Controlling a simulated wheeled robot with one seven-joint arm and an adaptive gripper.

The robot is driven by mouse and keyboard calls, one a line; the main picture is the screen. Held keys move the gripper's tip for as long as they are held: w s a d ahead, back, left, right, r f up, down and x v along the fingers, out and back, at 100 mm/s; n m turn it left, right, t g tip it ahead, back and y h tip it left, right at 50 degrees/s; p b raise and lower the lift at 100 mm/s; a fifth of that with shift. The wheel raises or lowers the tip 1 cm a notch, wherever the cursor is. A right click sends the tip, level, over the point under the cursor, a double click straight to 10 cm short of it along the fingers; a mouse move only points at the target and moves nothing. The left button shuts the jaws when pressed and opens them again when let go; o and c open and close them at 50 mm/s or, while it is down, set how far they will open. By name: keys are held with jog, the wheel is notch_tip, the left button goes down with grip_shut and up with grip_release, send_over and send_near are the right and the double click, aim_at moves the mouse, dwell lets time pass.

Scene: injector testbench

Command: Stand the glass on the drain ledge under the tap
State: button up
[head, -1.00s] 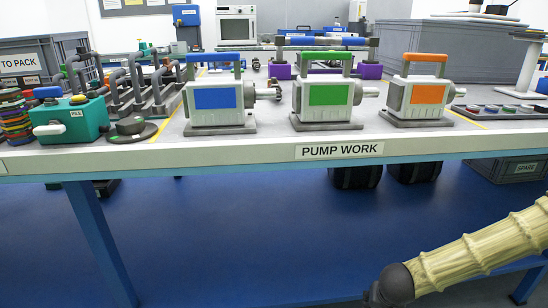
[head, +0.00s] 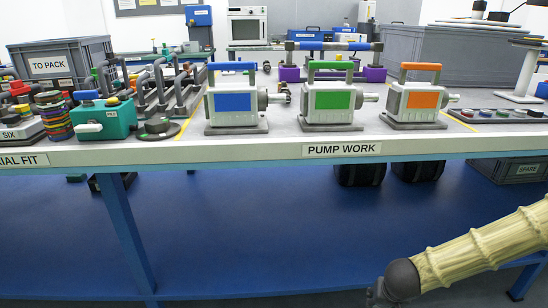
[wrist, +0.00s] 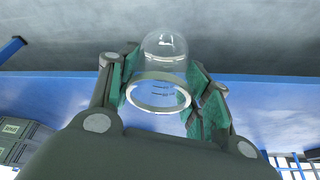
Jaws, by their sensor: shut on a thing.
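The glass (wrist: 164,55) is clear and shows in the wrist view between the two green-padded fingers of my gripper (wrist: 160,88). Its round rim faces the wrist camera and its rounded closed end points away. My gripper is shut on it. In the head view my arm comes in at the lower right, low in front of the bench, and the glass cannot be made out there. No tap or drain ledge can be made out in either view.
The bench (head: 235,149) labelled PUMP WORK stands ahead. Blue (head: 233,102), green (head: 333,99) and orange (head: 416,98) pump units stand along its front. A teal box (head: 105,119) and a grey TO PACK crate (head: 62,66) are at left.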

jog(key=w+a+r+n+p, duration=0.1)
jog(key=a+r+p, duration=0.3)
jog(key=r+p, duration=0.8)
jog(key=w+a+r+n+y+p, duration=0.15)
jog(key=a+r+p, duration=0.45)
jog(key=r, duration=1)
jog(key=w+a+r+n+p, duration=0.1)
jog(key=w+a+r+p, duration=0.1)
jog(key=r+p, duration=1.1)
jog(key=s+f+b, duration=0.1)
jog(key=s+f, duration=0.2)
jog(key=f, duration=1)
jog(key=shift+s+a, duration=0.25)
